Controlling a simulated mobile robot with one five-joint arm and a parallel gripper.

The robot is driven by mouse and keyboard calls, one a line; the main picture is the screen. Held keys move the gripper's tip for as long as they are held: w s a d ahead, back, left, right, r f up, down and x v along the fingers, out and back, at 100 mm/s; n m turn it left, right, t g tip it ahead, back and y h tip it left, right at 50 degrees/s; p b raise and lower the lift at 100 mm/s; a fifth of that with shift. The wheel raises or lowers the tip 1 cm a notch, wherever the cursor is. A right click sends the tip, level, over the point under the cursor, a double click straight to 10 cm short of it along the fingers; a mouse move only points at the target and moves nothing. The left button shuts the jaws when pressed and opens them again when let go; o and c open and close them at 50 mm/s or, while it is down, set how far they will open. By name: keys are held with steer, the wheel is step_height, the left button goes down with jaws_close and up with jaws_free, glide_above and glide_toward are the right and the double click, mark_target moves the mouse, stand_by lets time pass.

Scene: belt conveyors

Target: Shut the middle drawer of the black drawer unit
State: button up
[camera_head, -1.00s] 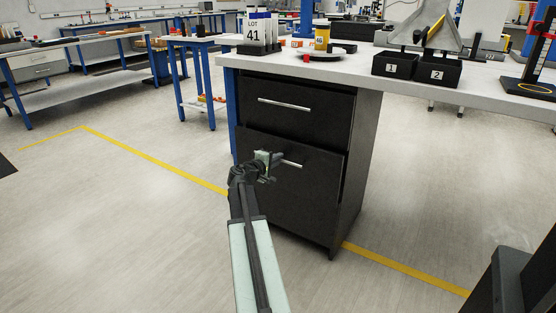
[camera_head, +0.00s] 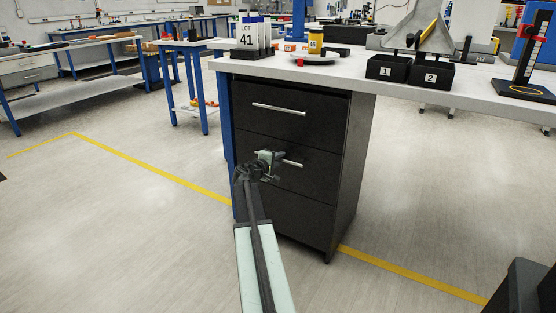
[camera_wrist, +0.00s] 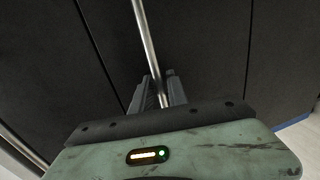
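The black drawer unit (camera_head: 356,165) stands under the workbench, with three stacked drawers. The middle drawer (camera_head: 312,177) has a silver bar handle (camera_head: 292,163), and its front looks flush or nearly flush with the fronts above and below. My gripper (camera_head: 267,158) is at the left part of that handle. In the wrist view the handle (camera_wrist: 146,40) runs down between the two fingertips of my gripper (camera_wrist: 158,82), close to both; whether they clamp it is unclear. The top drawer (camera_head: 275,95) and the bottom drawer (camera_head: 290,222) look shut.
Yellow tape (camera_head: 150,168) crosses the floor. The floor left of the unit is open.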

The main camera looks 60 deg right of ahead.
steer(key=shift+a+r, duration=0.1)
steer(key=shift+a, duration=0.05)
stand_by(0.4)
steer(key=p+v, duration=0.1)
steer(key=v, duration=0.6)
steer(key=shift+a, duration=0.3)
steer(key=shift+r, duration=0.1)
